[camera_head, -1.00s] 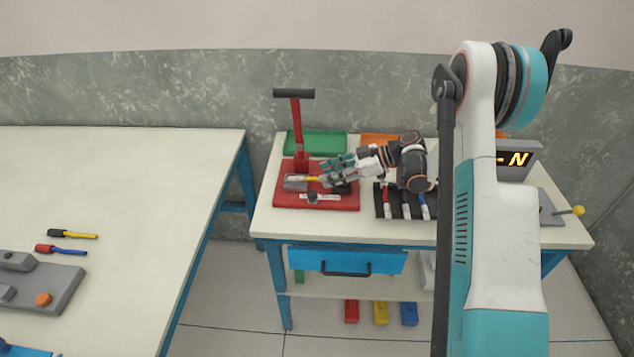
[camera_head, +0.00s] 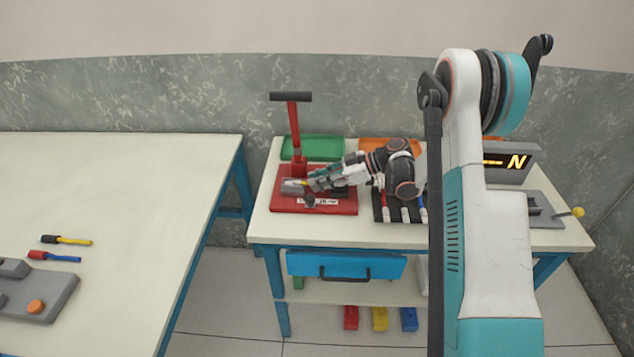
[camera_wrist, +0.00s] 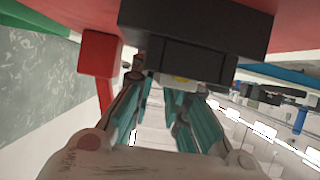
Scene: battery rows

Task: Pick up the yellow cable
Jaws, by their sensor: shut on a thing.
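The yellow cable (camera_head: 303,183) is at the red press-like fixture (camera_head: 284,207), with one end at the grey block (camera_head: 292,188). My gripper (camera_head: 314,183) reaches in from the right and is shut on it. The fingers hide most of the cable. In the wrist view a small yellow patch (camera_wrist: 182,79) shows between the teal fingers (camera_wrist: 160,105), just under a dark block (camera_wrist: 196,40). I cannot tell whether the cable is still seated in the grey block. Another yellow cable with a black end (camera_head: 68,240) lies on the left table.
The fixture's red post with a black handle (camera_head: 291,97) stands close behind my gripper. A black rack (camera_head: 400,218) with several cables is to the right. Green (camera_head: 313,146) and orange trays lie behind. A red-ended blue cable (camera_head: 55,257) and a grey block are on the left table.

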